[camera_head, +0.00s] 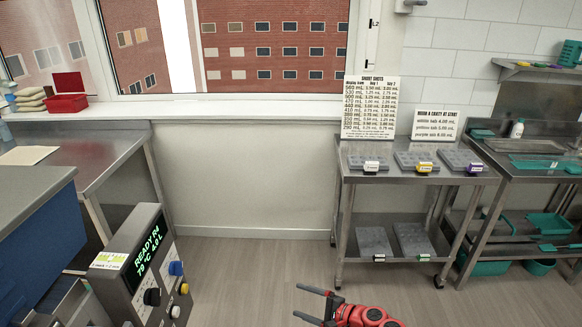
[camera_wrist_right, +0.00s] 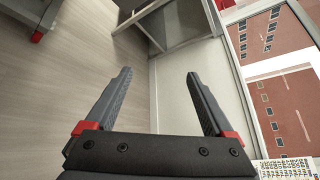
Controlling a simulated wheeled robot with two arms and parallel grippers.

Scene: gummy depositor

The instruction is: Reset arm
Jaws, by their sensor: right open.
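My right gripper (camera_head: 316,305) shows at the bottom of the head view, in front of the open floor. Its red wrist is at the picture's lower edge and its two dark fingers point left. In the right wrist view the fingers (camera_wrist_right: 157,95) stand wide apart with nothing between them. The right gripper is open and empty. My left gripper is in neither view.
A depositor control box (camera_head: 150,265) with a lit display reading READY stands at lower left, beside a steel table (camera_head: 105,150). A steel cart (camera_head: 410,178) with grey moulds stands at right, next to a steel sink bench (camera_head: 505,170). The floor (camera_head: 250,260) between is clear.

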